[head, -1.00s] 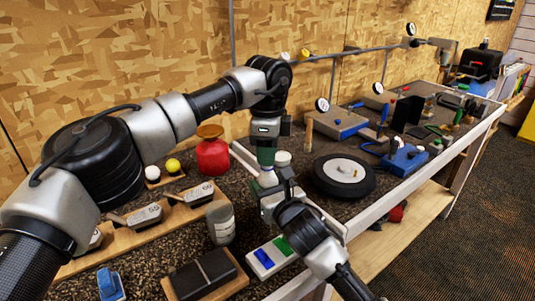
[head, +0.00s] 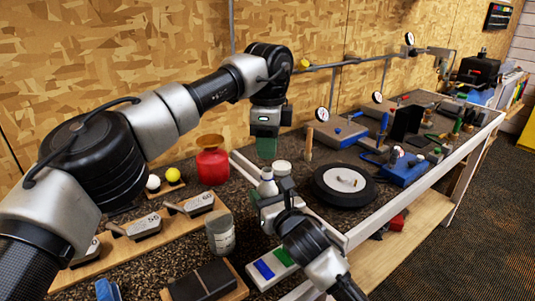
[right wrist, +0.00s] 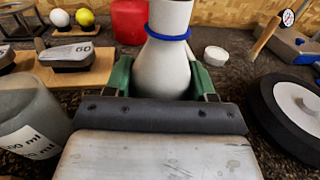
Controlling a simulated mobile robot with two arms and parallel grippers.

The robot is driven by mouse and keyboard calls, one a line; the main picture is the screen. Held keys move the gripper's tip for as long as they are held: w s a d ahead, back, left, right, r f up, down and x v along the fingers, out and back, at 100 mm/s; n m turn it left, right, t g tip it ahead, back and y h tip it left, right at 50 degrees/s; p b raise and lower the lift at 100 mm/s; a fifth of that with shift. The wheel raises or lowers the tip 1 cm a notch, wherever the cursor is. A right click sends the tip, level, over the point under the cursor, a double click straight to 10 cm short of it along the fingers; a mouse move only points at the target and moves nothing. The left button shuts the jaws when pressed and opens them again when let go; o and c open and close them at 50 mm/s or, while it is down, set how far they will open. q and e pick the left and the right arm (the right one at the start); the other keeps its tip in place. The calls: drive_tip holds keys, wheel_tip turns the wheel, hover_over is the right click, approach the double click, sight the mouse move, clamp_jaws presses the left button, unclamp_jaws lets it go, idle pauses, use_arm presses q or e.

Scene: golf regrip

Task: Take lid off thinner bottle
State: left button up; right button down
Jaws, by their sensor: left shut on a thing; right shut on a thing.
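The thinner bottle (head: 267,184) stands upright on the bench, white with a narrow top. In the right wrist view the bottle (right wrist: 165,65) has a blue ring around its neck, and its top is out of frame. My right gripper (right wrist: 163,80) is shut on the bottle's body, one green finger on each side; in the head view this gripper (head: 268,203) is low at the bottle. My left gripper (head: 266,148) is above the bottle top, fingers down, with a gap between. It is shut on the lid, which its fingers hide.
A white tub (head: 283,168) stands just behind the bottle. A black wheel with a pale centre (head: 344,185) lies to the right. A grey measuring cup (head: 220,233) stands to the left, a red container (head: 212,163) behind left. The wooden wall is behind.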

drive_tip(key=shift+c, duration=1.4)
unclamp_jaws()
